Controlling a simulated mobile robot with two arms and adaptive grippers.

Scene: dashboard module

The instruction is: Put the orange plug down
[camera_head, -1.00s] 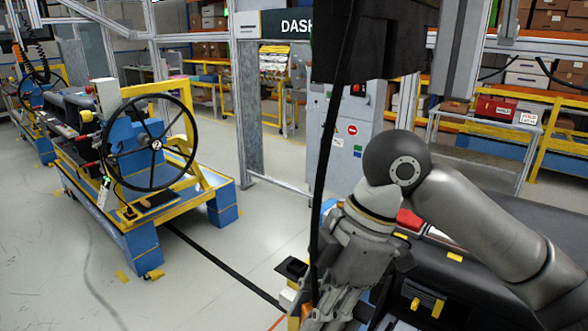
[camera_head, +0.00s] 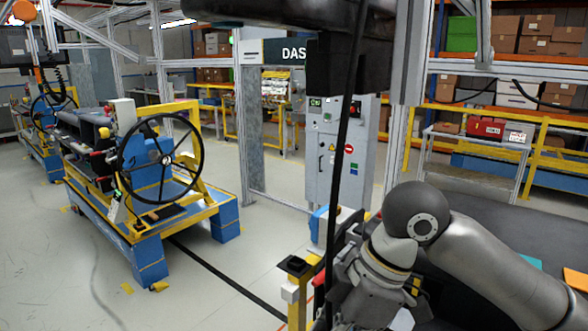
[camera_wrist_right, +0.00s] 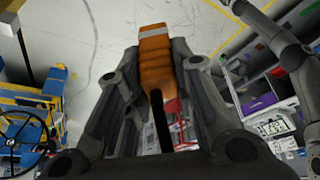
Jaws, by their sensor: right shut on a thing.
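The orange plug (camera_wrist_right: 156,58) is ribbed, with a pale grey band near its far end, and a dark cable runs from it. In the right wrist view my right gripper (camera_wrist_right: 158,75) is shut on it, one finger on each side. The plug is held over what looks like pale floor. In the head view my right gripper (camera_head: 355,308) is at the bottom edge, its fingertips cut off, and the plug cannot be made out there. My left gripper shows in neither view.
A blue and yellow stand with a black steering wheel (camera_head: 160,158) is at the left. A yellow post with a black top (camera_head: 296,265) stands beside my right gripper. A grey cabinet (camera_head: 333,150) is behind. Open floor (camera_head: 225,262) lies between.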

